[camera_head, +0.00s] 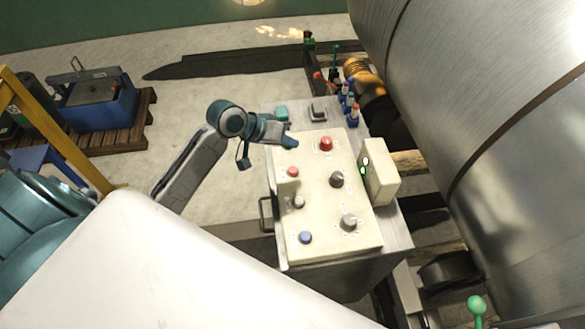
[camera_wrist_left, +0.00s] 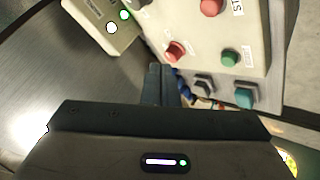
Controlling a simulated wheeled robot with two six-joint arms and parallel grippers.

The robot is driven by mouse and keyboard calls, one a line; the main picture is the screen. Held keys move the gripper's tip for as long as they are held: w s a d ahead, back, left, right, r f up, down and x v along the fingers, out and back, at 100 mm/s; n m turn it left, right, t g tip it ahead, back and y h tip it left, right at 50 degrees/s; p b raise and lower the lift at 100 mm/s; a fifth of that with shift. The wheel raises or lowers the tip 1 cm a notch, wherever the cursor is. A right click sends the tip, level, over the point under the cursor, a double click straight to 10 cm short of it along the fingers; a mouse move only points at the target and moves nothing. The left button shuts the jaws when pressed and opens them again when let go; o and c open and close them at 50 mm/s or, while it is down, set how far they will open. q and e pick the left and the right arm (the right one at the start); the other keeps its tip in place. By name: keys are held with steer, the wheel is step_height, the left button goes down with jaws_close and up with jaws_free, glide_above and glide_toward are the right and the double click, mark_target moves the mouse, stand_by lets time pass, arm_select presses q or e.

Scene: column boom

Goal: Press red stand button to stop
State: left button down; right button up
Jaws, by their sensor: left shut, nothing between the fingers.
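The cream control panel (camera_head: 318,215) has two red buttons. The larger, raised red button (camera_head: 325,143) is near the far edge; it also shows in the left wrist view (camera_wrist_left: 175,50). The smaller red button (camera_head: 293,171) is near the left edge; in the left wrist view it (camera_wrist_left: 210,7) has a label beginning "ST", cut by the frame. My left gripper (camera_head: 290,142) is shut and empty over the panel's far-left corner, left of the larger button. In the left wrist view its fingers (camera_wrist_left: 162,72) appear just below that button. Contact cannot be told. My right gripper is out of view.
A cream box with green lights (camera_head: 380,172) stands on the panel's right. Nearby are a black knob (camera_head: 336,179), a grey knob (camera_head: 348,221) and a blue button (camera_head: 305,237). A green button (camera_wrist_left: 230,57) shows in the wrist view. A large metal cylinder (camera_head: 490,90) fills the right.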

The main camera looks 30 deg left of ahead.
arm_select(q)
steer(key=b, duration=0.7)
glide_above(289, 170)
step_height(289, 170, down, 6)
steer(key=shift+f, duration=0.15)
step_height(289, 170, down, 2)
steer(key=shift+f+b, duration=0.1)
steer(key=shift+b, duration=0.35)
steer(key=shift+f, duration=0.1)
stand_by(1.0)
steer(key=shift+f, duration=0.1)
steer(key=shift+f, duration=0.25)
